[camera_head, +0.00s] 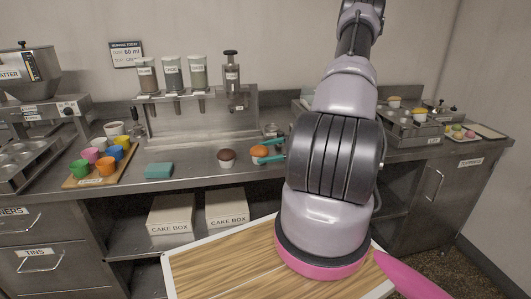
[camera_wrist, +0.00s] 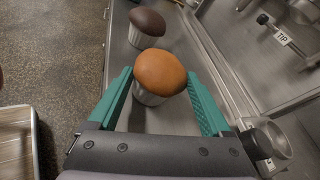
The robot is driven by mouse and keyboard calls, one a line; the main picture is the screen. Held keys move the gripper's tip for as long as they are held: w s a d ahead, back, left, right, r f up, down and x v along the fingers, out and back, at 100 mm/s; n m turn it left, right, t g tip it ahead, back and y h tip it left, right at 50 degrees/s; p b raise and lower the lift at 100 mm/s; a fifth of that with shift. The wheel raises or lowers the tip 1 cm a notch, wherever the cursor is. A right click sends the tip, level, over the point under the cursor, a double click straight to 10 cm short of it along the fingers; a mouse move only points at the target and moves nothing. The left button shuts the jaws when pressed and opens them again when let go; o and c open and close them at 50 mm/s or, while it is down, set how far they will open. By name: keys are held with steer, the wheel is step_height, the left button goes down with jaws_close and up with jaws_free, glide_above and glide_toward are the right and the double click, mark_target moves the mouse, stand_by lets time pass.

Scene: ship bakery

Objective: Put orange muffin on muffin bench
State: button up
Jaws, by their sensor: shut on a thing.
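The orange muffin (camera_head: 258,151), with an orange-brown top and a pale cup, is at the front part of the steel counter (camera_head: 190,172). In the wrist view the muffin (camera_wrist: 160,72) is between the teal fingers of my gripper (camera_wrist: 160,92). My gripper, also seen in the head view (camera_head: 270,152), is shut on the muffin's cup. The muffin is upright and on or just above the counter; I cannot tell which. No label in view marks a muffin bench, so I cannot tell which surface it is.
A chocolate muffin (camera_head: 226,155) stands just left of the orange one. A teal block (camera_head: 158,171) and a board of coloured cups (camera_head: 84,181) are farther left. A dispenser rack (camera_head: 200,95) stands behind. A wooden top (camera_head: 235,272) is in front. Trays of baked goods (camera_head: 415,130) are right.

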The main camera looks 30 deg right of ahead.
steer(key=o, duration=0.8)
steer(key=shift+f, duration=0.1)
steer(key=shift+c, duration=0.2)
